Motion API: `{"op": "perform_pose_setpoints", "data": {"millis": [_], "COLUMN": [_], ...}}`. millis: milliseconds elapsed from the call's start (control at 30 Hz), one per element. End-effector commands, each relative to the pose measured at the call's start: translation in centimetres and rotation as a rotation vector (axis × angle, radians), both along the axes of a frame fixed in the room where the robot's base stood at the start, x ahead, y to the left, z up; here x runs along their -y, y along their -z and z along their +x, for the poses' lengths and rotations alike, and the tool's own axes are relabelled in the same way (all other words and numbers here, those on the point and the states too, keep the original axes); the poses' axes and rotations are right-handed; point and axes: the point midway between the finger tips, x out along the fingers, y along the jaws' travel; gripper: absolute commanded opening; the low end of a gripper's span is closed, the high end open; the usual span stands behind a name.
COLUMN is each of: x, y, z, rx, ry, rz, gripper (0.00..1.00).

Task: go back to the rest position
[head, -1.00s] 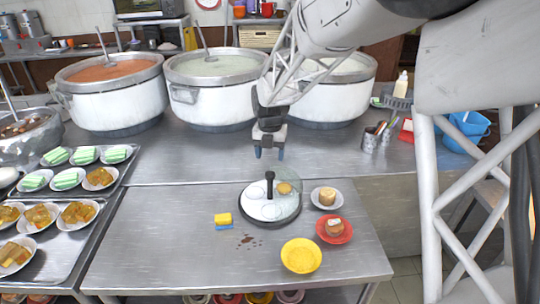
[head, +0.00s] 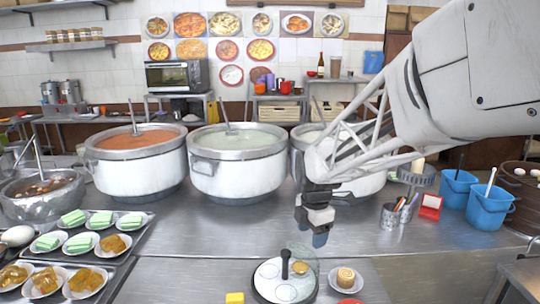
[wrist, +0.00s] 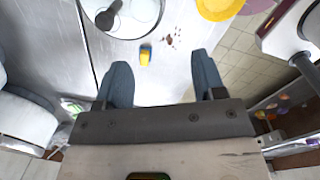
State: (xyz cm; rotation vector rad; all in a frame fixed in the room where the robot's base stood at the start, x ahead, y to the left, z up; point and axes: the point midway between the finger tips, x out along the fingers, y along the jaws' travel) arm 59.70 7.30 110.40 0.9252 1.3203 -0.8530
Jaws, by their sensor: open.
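My gripper (head: 320,236) hangs above the steel counter in front of the pots, in the head view. In the wrist view its two blue fingers (wrist: 163,82) stand apart with nothing between them, so it is open and empty. Below it on the front table is a round plate tray with a glass lid and black knob (head: 285,272); it also shows at the top of the wrist view (wrist: 125,18).
White stockpots hold red congee (head: 138,165) and pale congee (head: 238,165); a further pot (head: 345,180) is partly behind my arm. Trays of plates (head: 75,245) fill the left. A utensil cup (head: 391,216) and blue buckets (head: 488,205) stand right. The counter around my gripper is clear.

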Motion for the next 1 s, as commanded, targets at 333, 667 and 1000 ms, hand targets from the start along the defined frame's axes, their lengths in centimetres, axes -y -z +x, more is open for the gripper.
{"op": "perform_pose_setpoints", "data": {"millis": [333,667,1000], "x": [2.9,5.0,6.7], "y": [-3.0,-4.3,-4.4], "z": [-7.6,-14.8,-22.2], "rx": [0.041,0.073,0.099], "ry": [0.527,1.03,1.545], "rz": [0.05,0.116,0.203], "gripper": [0.63,0.63,0.63]}}
